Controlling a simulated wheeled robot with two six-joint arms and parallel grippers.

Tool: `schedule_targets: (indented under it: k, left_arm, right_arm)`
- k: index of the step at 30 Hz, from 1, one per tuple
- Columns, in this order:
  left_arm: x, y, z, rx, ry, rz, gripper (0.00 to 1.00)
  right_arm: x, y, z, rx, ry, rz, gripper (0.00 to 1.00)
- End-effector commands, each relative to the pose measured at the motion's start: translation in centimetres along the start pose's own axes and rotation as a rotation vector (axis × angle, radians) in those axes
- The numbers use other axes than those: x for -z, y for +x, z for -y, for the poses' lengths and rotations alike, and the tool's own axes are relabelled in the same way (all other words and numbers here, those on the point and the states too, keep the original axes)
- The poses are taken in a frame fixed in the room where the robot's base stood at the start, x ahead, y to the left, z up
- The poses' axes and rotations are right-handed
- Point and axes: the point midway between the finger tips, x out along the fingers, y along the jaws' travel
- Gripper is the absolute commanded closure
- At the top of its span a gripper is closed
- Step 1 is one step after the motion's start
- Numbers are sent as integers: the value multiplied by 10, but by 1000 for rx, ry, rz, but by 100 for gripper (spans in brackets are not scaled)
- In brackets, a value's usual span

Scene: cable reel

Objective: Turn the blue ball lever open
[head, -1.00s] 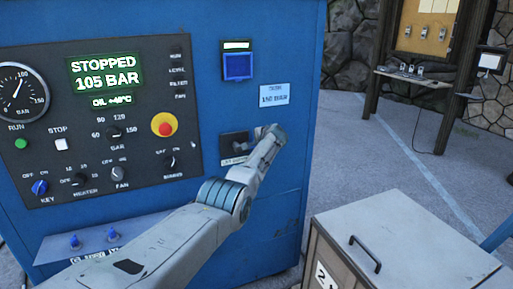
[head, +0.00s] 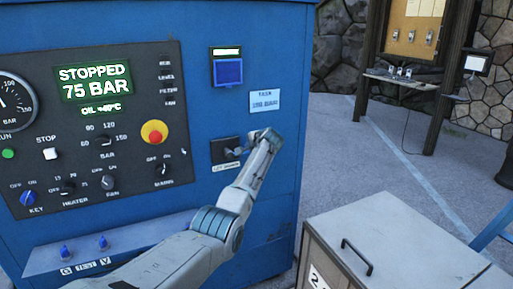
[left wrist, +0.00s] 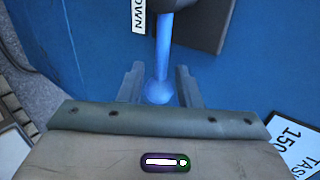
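The ball lever (left wrist: 161,50) looks blue in the left wrist view, a straight rod ending in a round ball (left wrist: 158,92). It is mounted on a dark plate on the blue cabinet. In the head view the dark plate (head: 221,152) sits right of the control panel, and the lever is small and partly hidden by my gripper. My left gripper (left wrist: 159,84) is open, with one finger on each side of the ball and a narrow gap showing at both sides. It also shows in the head view (head: 246,147). My right gripper is not in view.
The control panel (head: 130,120) reads STOPPED, 75 BAR, and has several knobs and a red button on yellow (head: 154,132). A task card (head: 265,101) is on the cabinet (head: 200,80). A grey-topped box (head: 400,235) stands at the lower right. Open floor lies behind it.

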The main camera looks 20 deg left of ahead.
Motion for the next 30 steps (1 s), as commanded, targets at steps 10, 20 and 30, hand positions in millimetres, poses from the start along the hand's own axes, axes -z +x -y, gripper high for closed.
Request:
schedule_targets:
  k: [10, 20, 30]
  left_arm:
    - [0, -48, -2, 0, -1, -3, 69]
    - [0, -73, -2, -2, 1, -1, 69]
    - [0, -73, -2, -2, 1, 0, 69]
  right_arm:
    - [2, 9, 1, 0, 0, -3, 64]
    - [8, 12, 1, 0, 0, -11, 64]
    - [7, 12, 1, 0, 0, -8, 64]
